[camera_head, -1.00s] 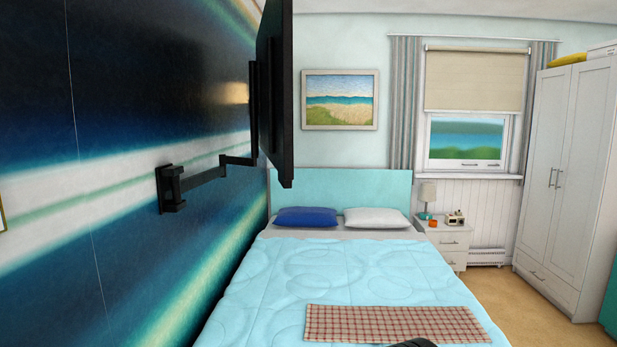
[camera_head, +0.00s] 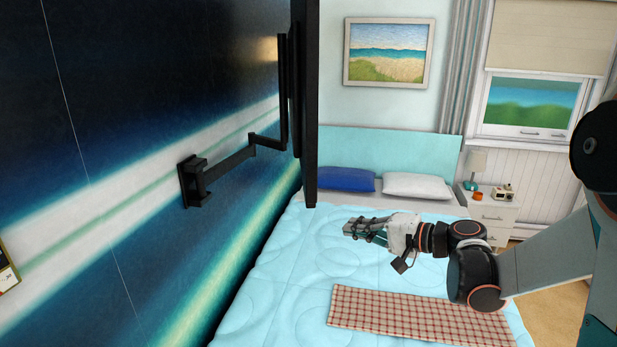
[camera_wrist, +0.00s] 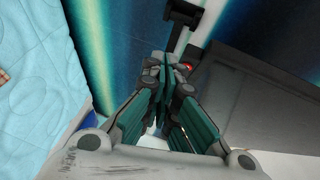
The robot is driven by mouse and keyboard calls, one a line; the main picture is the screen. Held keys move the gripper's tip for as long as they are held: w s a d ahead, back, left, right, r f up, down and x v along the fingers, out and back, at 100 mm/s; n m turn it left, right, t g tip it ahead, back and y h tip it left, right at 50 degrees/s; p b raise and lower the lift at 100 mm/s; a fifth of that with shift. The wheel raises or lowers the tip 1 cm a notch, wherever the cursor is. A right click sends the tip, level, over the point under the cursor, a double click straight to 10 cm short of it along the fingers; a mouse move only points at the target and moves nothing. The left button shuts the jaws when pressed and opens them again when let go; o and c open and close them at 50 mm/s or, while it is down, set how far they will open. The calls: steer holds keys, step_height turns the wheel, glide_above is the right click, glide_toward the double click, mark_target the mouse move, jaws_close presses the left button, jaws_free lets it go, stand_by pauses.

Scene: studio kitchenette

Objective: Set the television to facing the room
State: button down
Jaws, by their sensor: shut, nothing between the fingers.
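The television (camera_head: 310,110) is a black panel seen nearly edge-on in the head view, on a folded black wall arm (camera_head: 222,166) fixed to the blue striped wall. My gripper (camera_head: 349,229) is over the bed, to the right of and below the television's lower edge, apart from it in that view. In the wrist view my gripper (camera_wrist: 163,62) has its fingers together and empty. There a dark grey panel (camera_wrist: 262,90), seemingly the television, lies right of the fingers, and the black wall mount (camera_wrist: 183,20) shows beyond them. Contact cannot be told.
The bed (camera_head: 280,270) with a checked blanket (camera_head: 420,318) fills the space below. Pillows, a nightstand (camera_head: 490,215) with a lamp, and a window stand at the back. A framed picture (camera_head: 388,52) hangs on the far wall.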

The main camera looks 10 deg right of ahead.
steer(key=w+d+r+m+t+p, duration=0.1)
steer(key=d+r+m+t+p, duration=0.1)
steer(key=d+r+t, duration=0.3)
steer(key=w+a+f+g, duration=0.1)
steer(key=w+a+g, duration=0.1)
steer(key=w+a, duration=0.6)
steer(key=shift+w+a+y, duration=0.15)
steer(key=shift+a+y, duration=0.25)
steer(key=shift+a, duration=0.2)
